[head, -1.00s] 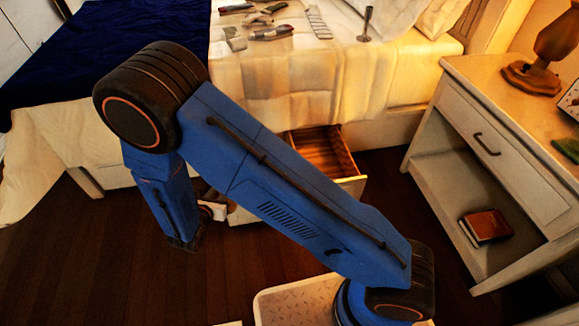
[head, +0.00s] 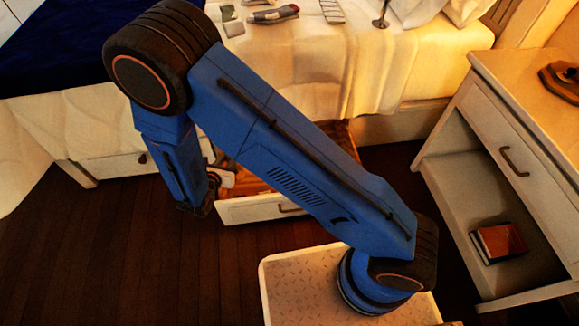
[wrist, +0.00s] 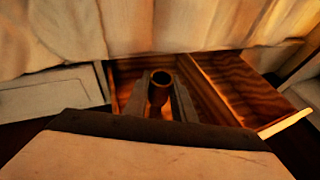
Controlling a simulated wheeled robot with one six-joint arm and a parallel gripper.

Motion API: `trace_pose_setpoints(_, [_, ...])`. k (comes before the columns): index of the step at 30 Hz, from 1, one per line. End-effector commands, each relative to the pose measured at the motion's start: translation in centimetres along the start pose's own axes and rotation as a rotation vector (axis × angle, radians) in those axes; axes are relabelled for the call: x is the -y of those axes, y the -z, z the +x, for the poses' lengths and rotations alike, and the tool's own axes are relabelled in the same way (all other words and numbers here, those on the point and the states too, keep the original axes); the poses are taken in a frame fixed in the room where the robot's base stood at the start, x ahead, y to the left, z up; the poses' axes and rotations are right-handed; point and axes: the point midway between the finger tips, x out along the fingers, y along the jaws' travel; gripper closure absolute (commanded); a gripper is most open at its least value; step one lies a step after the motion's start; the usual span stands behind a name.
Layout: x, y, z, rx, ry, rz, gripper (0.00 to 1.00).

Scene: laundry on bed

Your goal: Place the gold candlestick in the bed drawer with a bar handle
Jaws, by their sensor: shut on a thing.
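The gold candlestick (wrist: 160,84) is upright between the fingers of my gripper (wrist: 158,103) in the wrist view; its round open top shows and its lower part is hidden. My gripper is shut on it. The pulled-out bed drawer (wrist: 275,125) lies beyond and below, with wooden compartments inside. In the head view, the same drawer (head: 240,211) stands open, its front bearing a bar handle (head: 290,209) partly covered by my arm. The candlestick cannot be made out in the head view. My gripper is beside the drawer's left end there.
A closed drawer (head: 112,168) with a round knob is left of the open one. Another, dark metal candlestick (head: 381,14) stands on the bed (head: 310,60) near several small items. A nightstand (head: 510,130) with a book (head: 498,242) on its shelf is at right.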

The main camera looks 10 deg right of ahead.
Motion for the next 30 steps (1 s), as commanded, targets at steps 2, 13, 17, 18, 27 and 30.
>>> trace_pose_setpoints(2, [0.0,0.7,0.3,0.0,0.0,-0.002,1.0])
trace_pose_setpoints(13, [0.0,3.8,1.6,0.0,0.0,-0.002,1.0])
trace_pose_setpoints(17, [0.1,5.2,2.1,0.0,0.001,-0.004,1.0])
trace_pose_setpoints(18, [0.0,5.5,2.3,0.0,0.001,-0.003,1.0])
trace_pose_setpoints(27, [0.1,5.6,4.6,0.0,0.003,0.002,1.0])
trace_pose_setpoints(30, [0.1,4.8,6.5,0.0,0.004,0.003,1.0])
